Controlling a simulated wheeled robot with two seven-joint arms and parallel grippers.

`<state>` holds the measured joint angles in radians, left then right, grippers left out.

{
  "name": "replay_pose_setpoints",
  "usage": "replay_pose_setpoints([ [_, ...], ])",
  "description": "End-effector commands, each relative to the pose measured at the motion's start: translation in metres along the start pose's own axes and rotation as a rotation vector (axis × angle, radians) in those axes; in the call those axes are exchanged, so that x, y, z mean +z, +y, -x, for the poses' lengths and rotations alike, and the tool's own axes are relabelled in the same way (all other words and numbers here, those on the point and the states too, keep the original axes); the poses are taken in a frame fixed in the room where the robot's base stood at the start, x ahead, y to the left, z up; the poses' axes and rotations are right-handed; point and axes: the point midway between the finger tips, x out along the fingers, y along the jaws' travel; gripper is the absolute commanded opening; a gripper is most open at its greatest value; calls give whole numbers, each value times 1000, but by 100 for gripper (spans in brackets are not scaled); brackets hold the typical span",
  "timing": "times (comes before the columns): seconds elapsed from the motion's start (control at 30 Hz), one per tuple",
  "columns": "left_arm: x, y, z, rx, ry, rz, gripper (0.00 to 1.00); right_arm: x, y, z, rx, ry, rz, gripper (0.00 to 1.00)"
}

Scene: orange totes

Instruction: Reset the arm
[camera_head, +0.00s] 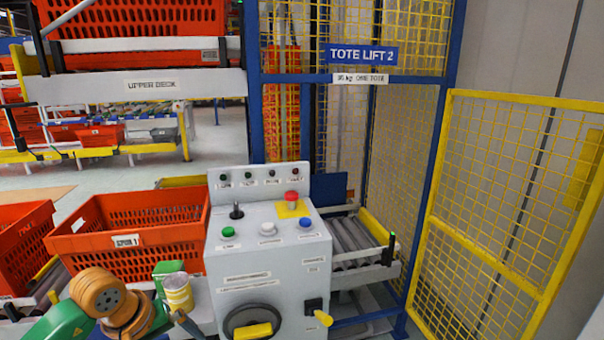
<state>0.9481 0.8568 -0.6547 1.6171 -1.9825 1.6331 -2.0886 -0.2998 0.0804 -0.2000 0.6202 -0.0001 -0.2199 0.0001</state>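My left arm (98,292), orange and green, comes in at the bottom left, in front of an orange tote and beside the grey control console (265,262). A dark, narrow part (187,324) near the bottom edge may belong to my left gripper, but its fingers cannot be made out. A yellow and white cylinder (178,292) and a green block (168,270) show close to the wrist; I cannot tell whether they belong to my arm. My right arm and gripper are not in view.
The console carries a red button (291,197), a black handwheel (252,324) and a yellow-handled lever (322,318). An orange tote (125,241) stands to its left. A roller conveyor (352,240), a blue lift frame (440,130) and a yellow mesh gate (490,200) are to its right.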

Motion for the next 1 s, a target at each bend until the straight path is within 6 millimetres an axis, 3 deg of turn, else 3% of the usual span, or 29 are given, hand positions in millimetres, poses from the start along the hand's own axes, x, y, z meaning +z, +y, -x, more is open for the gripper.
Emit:
replay_pose_setpoints([
  [0.17, 38, 37, -32, 188, -214, 271, 100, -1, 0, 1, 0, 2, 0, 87],
  [0.27, 66, 71, -51, 335, -437, 595, 100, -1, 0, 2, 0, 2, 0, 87],
  [0.37, 86, 107, -70, 478, -795, 1199, 100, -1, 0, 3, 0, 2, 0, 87],
  [0.4, 84, 114, -82, 511, -958, 1519, 100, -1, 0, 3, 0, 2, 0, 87],
  [0.47, 73, 102, -115, 518, -1213, 2125, 100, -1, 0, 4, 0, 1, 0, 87],
  [0.5, 67, 78, -144, 500, -1339, 2522, 100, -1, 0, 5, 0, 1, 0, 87],
  [0.53, 68, 56, -165, -479, 1395, -2766, 100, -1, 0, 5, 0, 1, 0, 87],
  [0.63, 95, -23, -228, -269, 936, -2249, 100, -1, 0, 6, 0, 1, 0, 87],
  [0.73, 153, -100, -273, -177, 576, -1813, 100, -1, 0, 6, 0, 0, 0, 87],
  [0.8, 206, -149, -292, -150, 358, -1535, 100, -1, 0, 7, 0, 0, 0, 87],
  [0.9, 283, -204, -301, -150, 105, -1199, 100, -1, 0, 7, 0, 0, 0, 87],
  [1.0, 344, -236, -298, -168, -67, -957, 100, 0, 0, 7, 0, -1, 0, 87],
])
